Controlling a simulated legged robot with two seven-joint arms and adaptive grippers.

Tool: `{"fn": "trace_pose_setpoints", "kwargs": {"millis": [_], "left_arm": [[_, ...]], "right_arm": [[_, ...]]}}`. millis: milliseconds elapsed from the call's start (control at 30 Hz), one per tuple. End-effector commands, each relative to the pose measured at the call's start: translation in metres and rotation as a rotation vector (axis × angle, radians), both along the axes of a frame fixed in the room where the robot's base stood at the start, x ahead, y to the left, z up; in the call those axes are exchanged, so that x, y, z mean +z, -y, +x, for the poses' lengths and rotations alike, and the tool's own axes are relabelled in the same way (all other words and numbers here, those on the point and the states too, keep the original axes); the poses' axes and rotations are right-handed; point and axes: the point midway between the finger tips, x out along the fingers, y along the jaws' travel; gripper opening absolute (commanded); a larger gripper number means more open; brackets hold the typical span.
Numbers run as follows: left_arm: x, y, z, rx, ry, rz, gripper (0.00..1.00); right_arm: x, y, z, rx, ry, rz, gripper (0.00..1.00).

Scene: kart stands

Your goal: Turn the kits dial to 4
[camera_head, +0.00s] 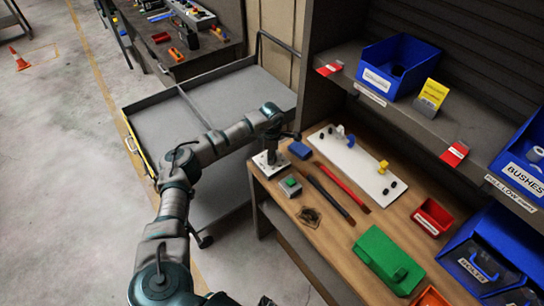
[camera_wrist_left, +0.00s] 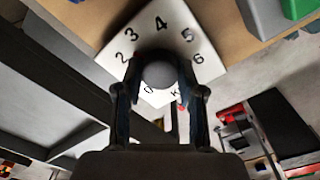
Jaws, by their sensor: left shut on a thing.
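The kits dial is a white plate with black numbers on the left front corner of the wooden bench; its plate (camera_head: 268,167) shows under my left gripper (camera_head: 273,150). In the left wrist view the plate (camera_wrist_left: 143,38) shows 2, 3, 4, 5 and 6 in an arc, with a 0 and part of a label at the near edge. The round dark grey knob (camera_wrist_left: 160,73) sits between the fingers of my left gripper (camera_wrist_left: 159,92), which is shut on it. My right gripper cannot be made out.
A red bar (camera_head: 343,186) and a white board (camera_head: 355,165) lie further right. Shelves with blue bins (camera_head: 397,66) rise behind. A grey cart (camera_head: 215,110) stands to the left.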

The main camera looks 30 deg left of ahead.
Motion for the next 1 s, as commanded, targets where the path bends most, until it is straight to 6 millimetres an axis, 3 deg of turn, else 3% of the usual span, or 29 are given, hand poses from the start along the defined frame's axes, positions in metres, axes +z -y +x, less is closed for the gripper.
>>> {"fn": "trace_pose_setpoints", "kwargs": {"millis": [1000], "left_arm": [[0.001,-0.002,0.003,-0.902,0.006,0.003,0.04]], "right_arm": [[0.023,-0.013,0.064,-0.01,0.029,0.006,0.0]]}}
